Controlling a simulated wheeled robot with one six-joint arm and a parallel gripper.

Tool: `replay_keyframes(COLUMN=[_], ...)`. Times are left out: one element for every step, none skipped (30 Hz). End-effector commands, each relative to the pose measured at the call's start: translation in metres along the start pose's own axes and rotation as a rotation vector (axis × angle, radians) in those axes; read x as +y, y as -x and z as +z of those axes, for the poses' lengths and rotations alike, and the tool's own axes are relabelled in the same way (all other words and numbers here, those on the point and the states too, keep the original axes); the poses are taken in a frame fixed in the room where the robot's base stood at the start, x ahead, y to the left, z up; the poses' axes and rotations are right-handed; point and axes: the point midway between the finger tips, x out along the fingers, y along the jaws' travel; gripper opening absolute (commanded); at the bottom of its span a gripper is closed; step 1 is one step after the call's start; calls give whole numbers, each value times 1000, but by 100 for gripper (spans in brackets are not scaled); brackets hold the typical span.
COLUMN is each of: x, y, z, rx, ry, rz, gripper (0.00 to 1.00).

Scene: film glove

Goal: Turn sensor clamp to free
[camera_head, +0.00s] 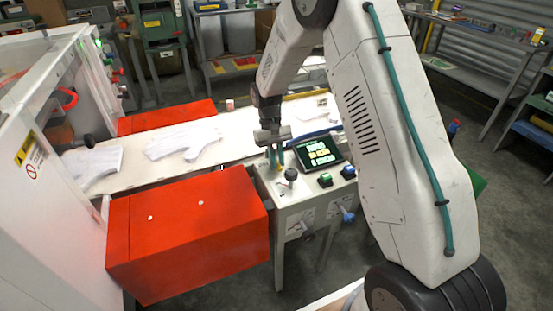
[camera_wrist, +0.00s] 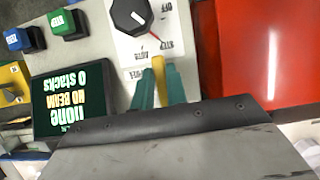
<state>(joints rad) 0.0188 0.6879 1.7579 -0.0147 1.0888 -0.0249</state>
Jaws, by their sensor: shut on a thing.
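My gripper (camera_head: 275,158) is over the back left part of the grey control panel, beside the conveyor. In the wrist view its two teal fingers (camera_wrist: 160,82) are shut on a slim yellow handle (camera_wrist: 158,68). I take this for the sensor clamp, though no label naming it is readable. The lower end of the handle is hidden between the fingers and behind the wrist housing. The black selector knob (camera_wrist: 131,15) is just beyond the fingertips; it also shows in the head view (camera_head: 291,174).
Green (camera_head: 325,179) and blue (camera_head: 348,171) buttons sit right of the knob. Levers (camera_head: 348,215) stick out of the panel front. A large red box (camera_head: 185,232) stands close on the left. White gloves (camera_head: 185,143) lie on the conveyor (camera_head: 235,145).

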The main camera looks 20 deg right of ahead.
Motion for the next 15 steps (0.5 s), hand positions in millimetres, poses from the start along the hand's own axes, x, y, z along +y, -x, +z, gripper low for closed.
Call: replay_keyframes(x=[0,0,0,0,0,0,0,0,0,0,0,0,0,0,0], y=[1,1,1,1,1,1,1,1,1,1,0,1,1,2,5], z=[-1,-1,-1,-1,-1,-1,0,0,0,0,0,0,0,0,-1], rx=[4,4,4,3,3,3,3,2,2,2,2,2,2,2,3], ry=[1,1,1,1,1,0,0,0,0,0,0,0,0,0,0], rz=[1,1,1,1,1,1,0,0,0,0,0,0,0,0,0], gripper=[0,0,23,31,36,36,36,36,36,36,36,36,36,36,36])
